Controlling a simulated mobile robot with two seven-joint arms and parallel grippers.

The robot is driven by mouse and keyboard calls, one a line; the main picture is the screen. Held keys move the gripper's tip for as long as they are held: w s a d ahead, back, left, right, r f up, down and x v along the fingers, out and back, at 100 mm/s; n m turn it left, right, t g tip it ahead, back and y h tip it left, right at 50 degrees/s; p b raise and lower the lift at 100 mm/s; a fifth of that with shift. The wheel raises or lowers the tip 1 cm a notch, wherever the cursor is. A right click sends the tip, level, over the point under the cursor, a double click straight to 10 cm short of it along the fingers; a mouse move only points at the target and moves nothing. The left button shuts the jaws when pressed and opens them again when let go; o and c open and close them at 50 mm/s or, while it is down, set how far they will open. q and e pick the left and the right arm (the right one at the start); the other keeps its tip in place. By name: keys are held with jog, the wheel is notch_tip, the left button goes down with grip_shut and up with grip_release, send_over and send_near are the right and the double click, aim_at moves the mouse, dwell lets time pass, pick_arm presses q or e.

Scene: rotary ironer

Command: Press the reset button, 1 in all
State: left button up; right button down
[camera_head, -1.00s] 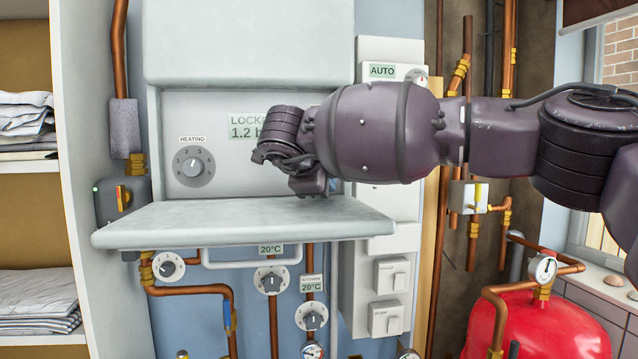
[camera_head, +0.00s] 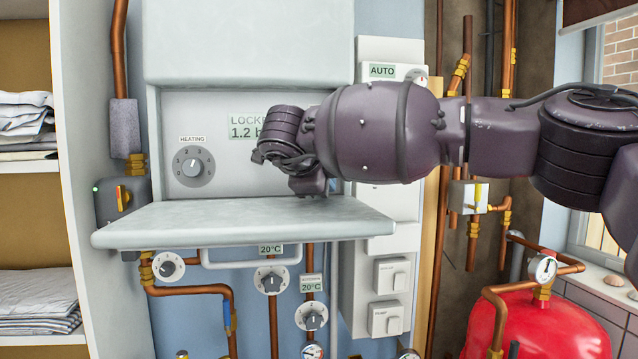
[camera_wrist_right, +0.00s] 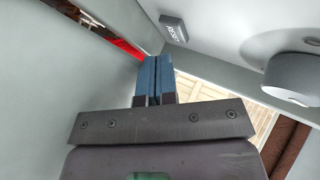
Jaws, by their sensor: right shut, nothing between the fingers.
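The reset button (camera_wrist_right: 174,29) is a small grey block marked RESET on a pale panel in the right wrist view. In the head view I cannot make it out. My right gripper (camera_wrist_right: 156,60) shows in the wrist view with its two blue fingers together and empty. Their tips lie just below the button in the picture; no contact is visible. In the head view my right arm reaches in from the right across the white machine (camera_head: 248,42), and its fingers are hidden there. My left gripper is not in view.
A pale shelf (camera_head: 240,222) juts out below my wrist. A heating dial (camera_head: 192,166) and a partly covered LOCKED 1.2 display (camera_head: 243,126) are on the panel. A round knob (camera_wrist_right: 292,78) is right of my fingers. A red tank (camera_head: 540,330) stands right.

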jog(key=shift+w, duration=0.1)
dwell(0.6)
jog(key=shift+w+a, duration=0.1)
jog(key=shift+w, duration=0.25)
jog(key=shift+w, duration=0.35)
dwell(0.7)
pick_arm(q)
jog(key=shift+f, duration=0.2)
pick_arm(e)
jog(key=shift+s, duration=0.1)
pick_arm(q)
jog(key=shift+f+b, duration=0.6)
jog(key=shift+b, duration=0.3)
pick_arm(e)
jog(key=shift+s, duration=0.4)
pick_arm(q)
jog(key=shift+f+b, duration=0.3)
pick_arm(e)
jog(key=shift+s, duration=0.3)
